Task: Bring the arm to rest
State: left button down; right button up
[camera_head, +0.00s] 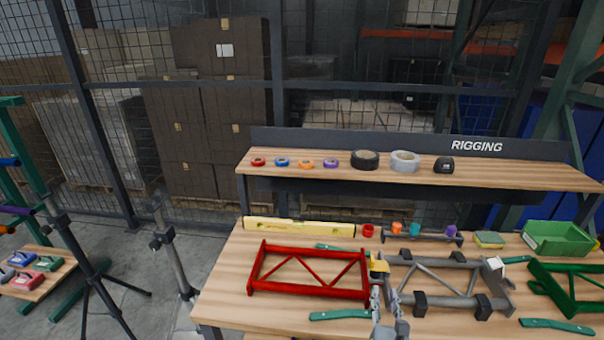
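My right gripper (383,287) comes up from the bottom edge, between a red frame (308,290) and a grey frame (446,302) on the wooden workbench (240,317). Its two grey fingers show a gap between them. A small yellow and black piece (379,266) is just beyond the fingertips, at the left end of the grey frame. I cannot tell whether the fingers touch it. The grey frame carries several black blocks and a white piece (495,264) at its right. My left gripper is not in view.
A green frame (565,284), green bin (558,239) and yellow level (299,227) lie on the bench. Green-handled tools (340,315) lie at the front. A shelf marked RIGGING (420,173) holds tape rolls behind. Black stands (78,245) are at the left.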

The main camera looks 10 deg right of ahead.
jog(key=s+d+m+g+h, duration=0.2)
jog(key=s+d+m+g, duration=0.25)
jog(key=m, duration=0.65)
jog(key=s+d+m+g+h, duration=0.35)
jog(key=d+m, duration=0.25)
jog(key=m, duration=0.5)
jog(key=s+a+f+m+g+y, duration=0.65)
jog(key=s+a+m+y, duration=0.3)
jog(key=a, duration=0.35)
jog(key=s+d+f, duration=0.1)
jog(key=s+f, duration=0.1)
jog(key=f, duration=1.2)
jog(key=s+d+f, duration=0.2)
jog(key=f, duration=1.3)
jog(key=s+f+g, duration=0.1)
jog(key=s+f, duration=1.2)
jog(key=s, duration=0.4)
jog(key=shift+s+d+g+y, duration=0.15)
jog(key=shift+d+g+y, duration=0.15)
jog(key=shift+d+g, duration=0.05)
